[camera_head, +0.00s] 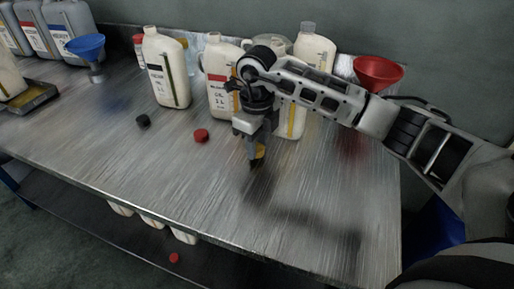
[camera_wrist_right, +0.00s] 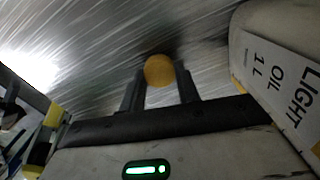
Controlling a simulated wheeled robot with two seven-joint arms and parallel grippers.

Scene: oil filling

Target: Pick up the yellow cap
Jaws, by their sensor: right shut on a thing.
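The yellow cap (camera_head: 260,152) is at the fingertips of my right gripper (camera_head: 254,160), low over the metal table. In the right wrist view the round yellow cap (camera_wrist_right: 159,70) sits between the two dark fingertips of my right gripper (camera_wrist_right: 160,82), which is shut on it. I cannot tell whether the cap touches the table. My left gripper is not in view.
A red cap (camera_head: 201,135) and a black cap (camera_head: 143,121) lie on the table (camera_head: 130,165) to the left. White oil bottles (camera_head: 167,70) stand along the back. A red funnel (camera_head: 377,72) is at the back right, a blue funnel (camera_head: 85,46) at the left. The front of the table is clear.

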